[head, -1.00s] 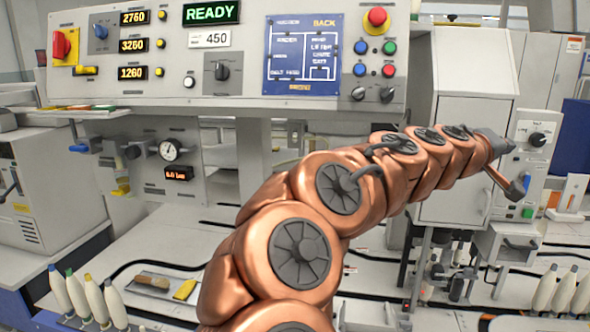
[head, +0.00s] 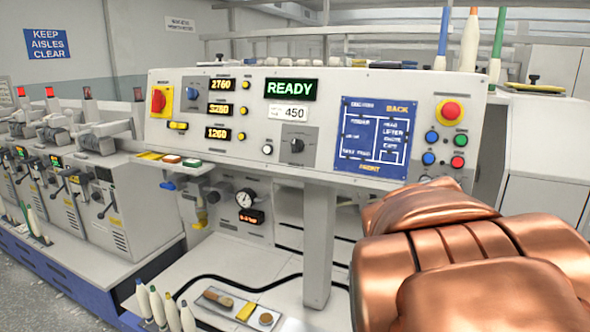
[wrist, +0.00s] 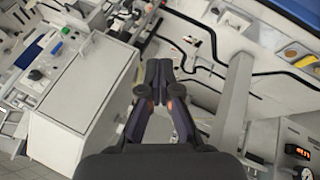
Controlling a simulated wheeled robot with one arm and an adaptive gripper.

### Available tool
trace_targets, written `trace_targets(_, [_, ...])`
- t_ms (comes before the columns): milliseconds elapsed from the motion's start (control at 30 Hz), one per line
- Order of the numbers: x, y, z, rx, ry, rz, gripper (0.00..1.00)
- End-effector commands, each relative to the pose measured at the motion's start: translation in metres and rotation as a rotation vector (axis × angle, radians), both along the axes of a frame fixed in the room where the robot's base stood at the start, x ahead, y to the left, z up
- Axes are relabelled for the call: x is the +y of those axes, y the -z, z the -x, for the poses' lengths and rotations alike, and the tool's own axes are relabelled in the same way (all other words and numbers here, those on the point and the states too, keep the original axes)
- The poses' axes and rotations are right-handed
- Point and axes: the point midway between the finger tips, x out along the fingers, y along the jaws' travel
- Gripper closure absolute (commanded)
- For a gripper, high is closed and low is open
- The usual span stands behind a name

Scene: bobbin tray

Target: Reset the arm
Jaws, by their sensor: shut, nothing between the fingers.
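My gripper (wrist: 158,68) shows in the wrist view, with its two dark fingers together and nothing between them. It hangs above a pale work surface with black cable lines, apart from the things below. In the head view my copper arm fills the lower right, and the gripper itself is not seen there.
The control panel (head: 320,128) with a READY display spans the middle of the head view. A support post (head: 319,250) stands below it. White bobbins (head: 172,311) stand at the lower left, near a small tray (head: 240,316). A white cabinet (wrist: 85,100) lies left in the wrist view.

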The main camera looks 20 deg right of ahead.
Motion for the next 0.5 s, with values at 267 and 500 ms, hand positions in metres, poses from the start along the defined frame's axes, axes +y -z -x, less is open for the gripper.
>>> trace_targets(267, [0.119,-0.005,0.016,0.143,-0.199,-0.286,1.00])
trace_targets(500, [0.206,-0.014,0.059,0.313,-0.375,-0.484,1.00])
